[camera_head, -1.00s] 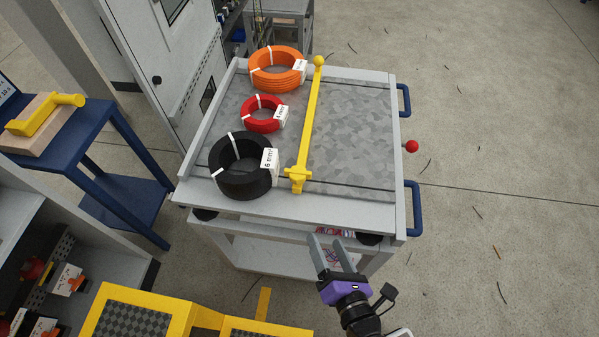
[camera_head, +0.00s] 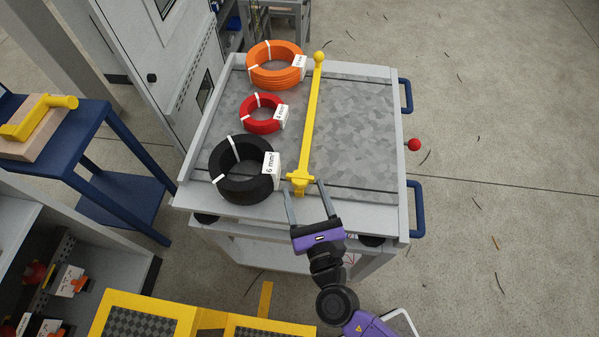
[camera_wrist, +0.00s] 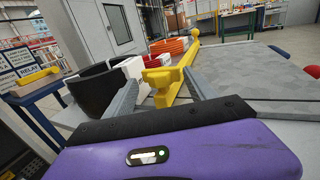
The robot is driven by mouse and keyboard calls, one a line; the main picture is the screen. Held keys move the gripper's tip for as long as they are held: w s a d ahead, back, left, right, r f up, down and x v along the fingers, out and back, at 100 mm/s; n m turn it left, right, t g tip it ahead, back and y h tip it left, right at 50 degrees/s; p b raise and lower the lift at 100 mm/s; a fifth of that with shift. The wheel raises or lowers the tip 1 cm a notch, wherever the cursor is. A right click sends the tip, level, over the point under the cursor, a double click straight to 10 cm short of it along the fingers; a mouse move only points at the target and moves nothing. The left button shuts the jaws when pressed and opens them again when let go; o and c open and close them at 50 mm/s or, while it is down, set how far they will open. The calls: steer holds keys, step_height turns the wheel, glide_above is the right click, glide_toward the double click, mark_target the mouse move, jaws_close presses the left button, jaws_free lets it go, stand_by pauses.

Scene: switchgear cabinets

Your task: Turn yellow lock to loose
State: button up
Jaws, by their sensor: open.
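The yellow lock (camera_head: 300,181) is a cross-shaped knob at the near end of a long yellow bar (camera_head: 311,120) that lies across the grey cart top. In the wrist view the yellow lock (camera_wrist: 162,80) shows between and beyond my two fingers. My gripper (camera_head: 304,187) is open at the cart's near edge, with one finger on each side of the lock. The fingers appear apart from the lock, with no clear contact. The wrist view also shows my gripper (camera_wrist: 165,88) with nothing held between its fingers.
A black cable coil (camera_head: 243,170) lies close to the left finger. Red (camera_head: 262,114) and orange (camera_head: 275,65) coils lie farther back, left of the bar. The cart top right of the bar is clear.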

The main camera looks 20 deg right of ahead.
mark_target(302, 186)
steer(key=shift+w+d, duration=0.15)
steer(key=shift+w, duration=1)
steer(key=shift+w+d, duration=0.15)
steer(key=shift+w, duration=1)
steer(key=c, duration=1.4)
